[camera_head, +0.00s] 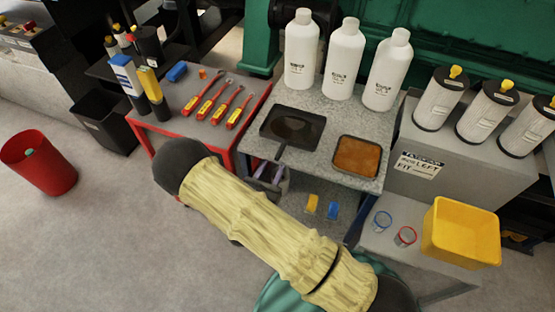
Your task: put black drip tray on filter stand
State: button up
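The black drip tray (303,120) is a shallow square pan with a short handle towards me. It lies flat on the speckled grey bench top, and its inside looks dark and brownish. The likely filter stand (480,182) is a grey box to the right, with a label on its front that seems to read "FIT LEFT". Several white filters with yellow tops stand on it. What looks like my gripper (269,175) shows partly beyond my sleeved arm, just below the tray handle and apart from it. My arm hides the rest, so its opening is unclear.
A brown-filled tray (357,156) sits right of the drip tray, and white bottles (344,62) stand behind. A red cart (214,103) with red-handled wrenches is left. A yellow bin (461,232) and two small jars are at lower right. A red bucket (40,165) stands on open floor.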

jog(key=v, duration=0.4)
jog(key=shift+s+a+b, duration=0.1)
jog(key=shift+s+b, duration=0.1)
jog(key=shift+b, duration=0.1)
dwell(0.4)
jog(key=s+d+r+m+g+h, duration=0.3)
jog(key=d+r+m+g, duration=0.1)
jog(key=d+m+g, duration=0.5)
jog(key=s+d+r+m+g+h, duration=0.2)
jog(key=s+d+r+m+g, duration=0.15)
jog(key=d+m+g, duration=0.55)
notch_tip(320, 180, up, 9)
jog(key=d+m+t+y, duration=0.2)
jog(key=m+t+y, duration=0.1)
jog(key=m+y, duration=0.8)
jog(key=m, duration=0.3)
jog(key=shift+s+f+t, duration=0.2)
jog(key=shift+s+t, duration=0.1)
jog(key=shift+s, duration=0.05)
